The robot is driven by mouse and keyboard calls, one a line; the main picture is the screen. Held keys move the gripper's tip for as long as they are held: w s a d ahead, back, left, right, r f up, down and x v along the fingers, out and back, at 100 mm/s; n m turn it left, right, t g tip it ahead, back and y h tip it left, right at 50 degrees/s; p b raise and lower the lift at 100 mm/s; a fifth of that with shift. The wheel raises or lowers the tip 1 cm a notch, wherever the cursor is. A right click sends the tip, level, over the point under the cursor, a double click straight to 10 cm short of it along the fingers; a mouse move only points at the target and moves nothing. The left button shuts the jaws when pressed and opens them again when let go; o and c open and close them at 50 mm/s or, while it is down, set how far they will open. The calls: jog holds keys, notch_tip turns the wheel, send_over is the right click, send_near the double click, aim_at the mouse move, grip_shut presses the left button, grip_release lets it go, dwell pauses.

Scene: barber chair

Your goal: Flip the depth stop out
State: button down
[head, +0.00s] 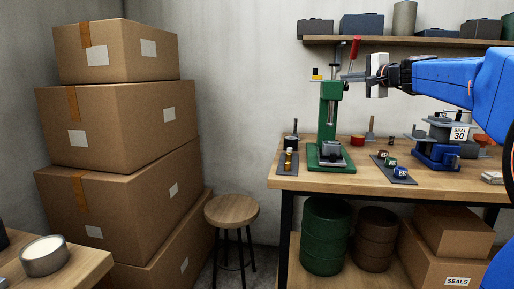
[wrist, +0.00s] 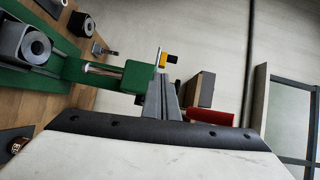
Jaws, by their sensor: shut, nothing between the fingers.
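A green arbor press (head: 328,122) stands upright on the workbench. A small yellow-and-black piece (head: 317,74) at the left of its head looks like the depth stop; it also shows in the wrist view (wrist: 168,60). A lever with a red grip (head: 355,48) rises at the right of the head, and the grip shows in the wrist view (wrist: 210,117). My gripper (head: 347,77) is shut and empty, at the right of the press head. In the wrist view its fingertips (wrist: 160,80) lie just below the yellow-and-black piece; I cannot tell whether they touch.
The bench (head: 300,182) holds a dark mat with small coloured parts (head: 388,163), a blue fixture (head: 436,150) and a red round piece (head: 358,141). A shelf (head: 420,42) with boxes hangs above. A stool (head: 232,210) and stacked cartons (head: 120,125) stand at left.

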jog(key=s+a+f+n+g, duration=0.4)
jog(key=s+a+f, duration=0.3)
jog(key=s+f, duration=0.5)
jog(key=s+a+f+n+g, duration=0.35)
jog(key=s+a+f, duration=0.25)
jog(key=s+f, duration=0.55)
jog(key=s+d+f+n+g+h, duration=0.2)
jog(key=s+f+n, duration=0.1)
jog(key=s+f, duration=0.8)
jog(key=s+d+f+n+g+h, duration=0.2)
jog(key=s+f+n+h, duration=0.1)
jog(key=s+f, duration=0.8)
jog(key=s, duration=0.2)
jog(key=shift+s+f+h, duration=0.3)
jog(key=shift+s+f, duration=0.05)
jog(key=shift+s, duration=0.05)
